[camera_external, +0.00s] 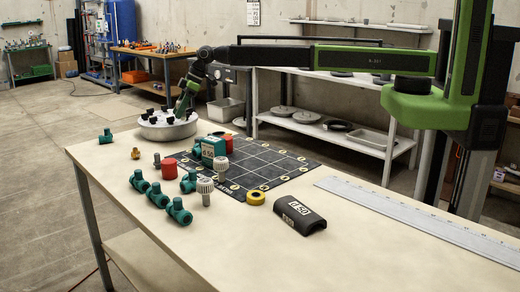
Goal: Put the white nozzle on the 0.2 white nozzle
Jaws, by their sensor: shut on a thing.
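My gripper (183,108) reaches down over a round pale pan (168,132) at the far left end of the table. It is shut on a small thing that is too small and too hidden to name. Several small white and black pieces stand in the pan. Two white ribbed caps, which may be white nozzles, stand on the table: one (205,186) at the mat's near left edge and one (220,166) behind it on the mat. I cannot read any 0.2 mark.
A yellow roll (256,198), a black half-shell (300,216) and a long steel ruler (420,219) lie to the right. The front of the table is clear.

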